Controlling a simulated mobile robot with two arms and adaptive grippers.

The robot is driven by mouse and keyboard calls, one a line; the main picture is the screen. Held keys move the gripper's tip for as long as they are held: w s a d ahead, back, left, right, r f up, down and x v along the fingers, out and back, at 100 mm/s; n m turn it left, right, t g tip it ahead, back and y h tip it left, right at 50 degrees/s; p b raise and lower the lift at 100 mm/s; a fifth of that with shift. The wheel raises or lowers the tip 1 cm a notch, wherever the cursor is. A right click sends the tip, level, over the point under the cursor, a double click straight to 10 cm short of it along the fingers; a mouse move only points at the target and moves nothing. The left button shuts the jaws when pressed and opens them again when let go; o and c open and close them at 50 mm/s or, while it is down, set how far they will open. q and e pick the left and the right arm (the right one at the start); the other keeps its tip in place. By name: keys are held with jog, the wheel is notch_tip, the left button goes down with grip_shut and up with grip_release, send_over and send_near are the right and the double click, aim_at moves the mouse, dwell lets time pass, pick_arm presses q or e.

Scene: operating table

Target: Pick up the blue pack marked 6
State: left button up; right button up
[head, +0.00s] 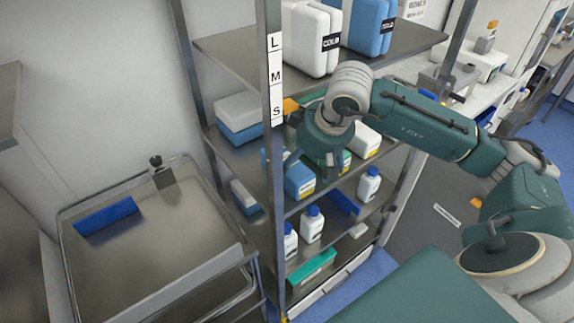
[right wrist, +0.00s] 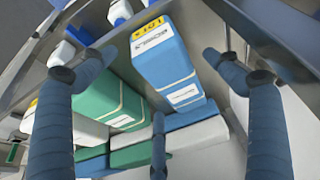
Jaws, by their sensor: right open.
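A blue pack (head: 299,181) with a white label and yellow strip stands on the middle shelf of the metal rack in the head view. It also shows in the right wrist view (right wrist: 163,62), between the spread fingers and beyond them; I cannot read a 6 on it. My right gripper (head: 318,163) is open and empty at that shelf, just above and in front of the packs. It partly hides a green pack (head: 345,160), which shows better in the wrist view (right wrist: 108,98). My left gripper is not in view.
The rack's front post (head: 272,120) and upper shelf (head: 235,52) frame the space. A white pack (head: 365,141) stands to the right. White bottles (head: 312,224) stand on the lower shelf.

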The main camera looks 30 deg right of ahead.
aim_at(295, 162)
jog(key=shift+w+a+r+p, duration=0.1)
jog(key=shift+w+r+p, duration=0.1)
jog(key=shift+w, duration=0.25)
jog(key=shift+w+a+r+p, duration=0.1)
jog(key=shift+w+p, duration=0.1)
jog(key=shift+w, duration=0.25)
jog(key=x, duration=0.2)
jog(key=shift+w+f, duration=0.25)
jog(key=shift+f, duration=0.1)
jog(key=shift+w+d+f, duration=0.1)
jog(key=shift+w+f, duration=0.05)
jog(key=shift+f, duration=0.3)
jog(key=c, duration=1.5)
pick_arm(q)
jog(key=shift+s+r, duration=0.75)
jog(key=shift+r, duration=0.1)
pick_arm(e)
jog(key=shift+r, duration=0.25)
